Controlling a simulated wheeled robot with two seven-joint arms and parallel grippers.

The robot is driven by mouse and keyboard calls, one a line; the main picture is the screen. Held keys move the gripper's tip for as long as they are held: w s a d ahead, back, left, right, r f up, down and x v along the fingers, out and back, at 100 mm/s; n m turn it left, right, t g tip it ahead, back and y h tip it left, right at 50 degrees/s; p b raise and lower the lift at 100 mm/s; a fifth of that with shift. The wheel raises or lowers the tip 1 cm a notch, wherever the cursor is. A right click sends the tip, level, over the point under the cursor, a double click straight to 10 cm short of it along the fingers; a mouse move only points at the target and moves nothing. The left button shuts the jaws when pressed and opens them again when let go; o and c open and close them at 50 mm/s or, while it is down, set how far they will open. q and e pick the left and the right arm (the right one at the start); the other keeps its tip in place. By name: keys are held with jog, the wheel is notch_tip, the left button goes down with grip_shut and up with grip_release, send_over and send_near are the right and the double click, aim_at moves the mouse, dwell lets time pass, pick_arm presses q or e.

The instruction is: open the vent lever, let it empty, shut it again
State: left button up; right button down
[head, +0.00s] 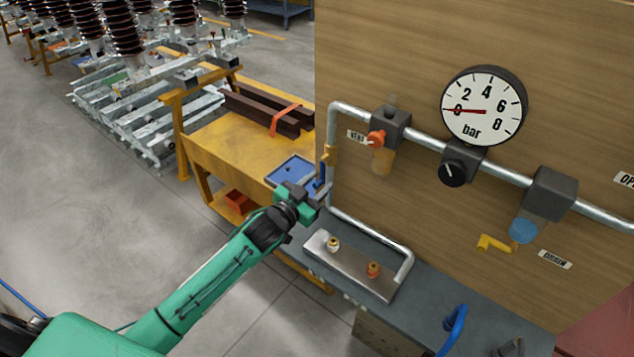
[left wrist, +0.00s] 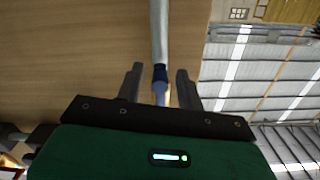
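A blue lever (head: 321,174) hangs by the brass valve (head: 330,155) on the vertical pipe at the panel's left edge. A label that seems to read VENT (head: 357,137) sits between this pipe and an orange knob (head: 377,139); I cannot tell which it names. My left gripper (head: 317,186) is at the blue lever. In the left wrist view the gripper (left wrist: 158,82) is open, its fingers on either side of the blue part (left wrist: 160,74), with gaps showing. The gauge (head: 484,106) needle points at about 0. My right gripper is not in view.
A yellow lever (head: 494,243) is near a label like DRAIN (head: 555,259). A black knob (head: 453,173) sits under the gauge. Below, a metal plate (head: 350,265) with two fittings and a blue handle (head: 455,325) are on the grey bench. A yellow cart (head: 225,140) stands behind.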

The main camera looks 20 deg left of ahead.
pick_arm(q)
grip_shut()
jog(key=shift+w, duration=0.1)
